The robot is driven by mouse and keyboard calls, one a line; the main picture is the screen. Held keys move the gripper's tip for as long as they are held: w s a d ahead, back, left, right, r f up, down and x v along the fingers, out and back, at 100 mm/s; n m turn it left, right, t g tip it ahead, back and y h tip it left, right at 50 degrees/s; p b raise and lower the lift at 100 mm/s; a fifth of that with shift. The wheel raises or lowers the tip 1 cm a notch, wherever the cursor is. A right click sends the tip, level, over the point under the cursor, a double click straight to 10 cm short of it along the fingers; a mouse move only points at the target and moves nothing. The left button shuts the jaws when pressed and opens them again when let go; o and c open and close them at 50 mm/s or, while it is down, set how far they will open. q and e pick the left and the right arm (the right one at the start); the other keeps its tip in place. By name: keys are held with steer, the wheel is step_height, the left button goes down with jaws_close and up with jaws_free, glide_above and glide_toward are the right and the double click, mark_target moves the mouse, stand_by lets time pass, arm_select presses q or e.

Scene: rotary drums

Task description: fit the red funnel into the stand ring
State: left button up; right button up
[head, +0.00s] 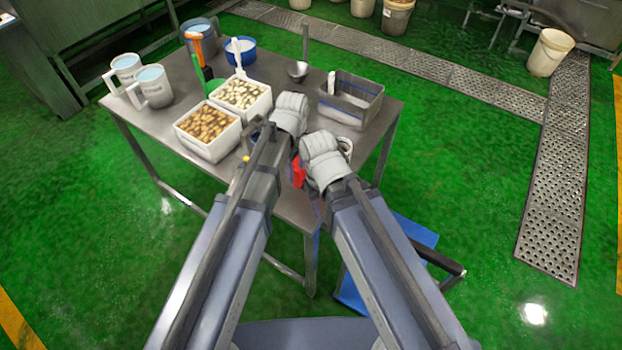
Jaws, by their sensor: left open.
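A small part of the red funnel (299,172) shows near the table's front, in the gap between my two forearms. Most of it is hidden by my right wrist, so I cannot tell whether it stands, lies or is held. My left gripper (258,128) is open, mostly covered by my left arm, just right of the white bins and left of the funnel. My right gripper is hidden behind its own grey wrist, close to the funnel. A pale round edge shows just right of that wrist; I cannot tell whether it is the stand ring.
On the metal table (165,122) are a white bin of brown pieces (208,129), a bin of pale pieces (241,95), a grey tray (352,100), pitchers (153,86), a blue tub (240,52) and a metal ladle (297,70). The table's front right is largely covered by my arms.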

mark_target(297, 176)
arm_select(q)
steer(key=shift+w+f+b, duration=0.25)
steer(key=shift+f+b, duration=1.05)
steer(key=shift+f, duration=0.05)
steer(key=shift+w+f+b, duration=0.2)
steer(key=shift+f+b, duration=1.1)
steer(key=shift+r, duration=0.1)
steer(key=shift+c, duration=0.4)
jaws_close()
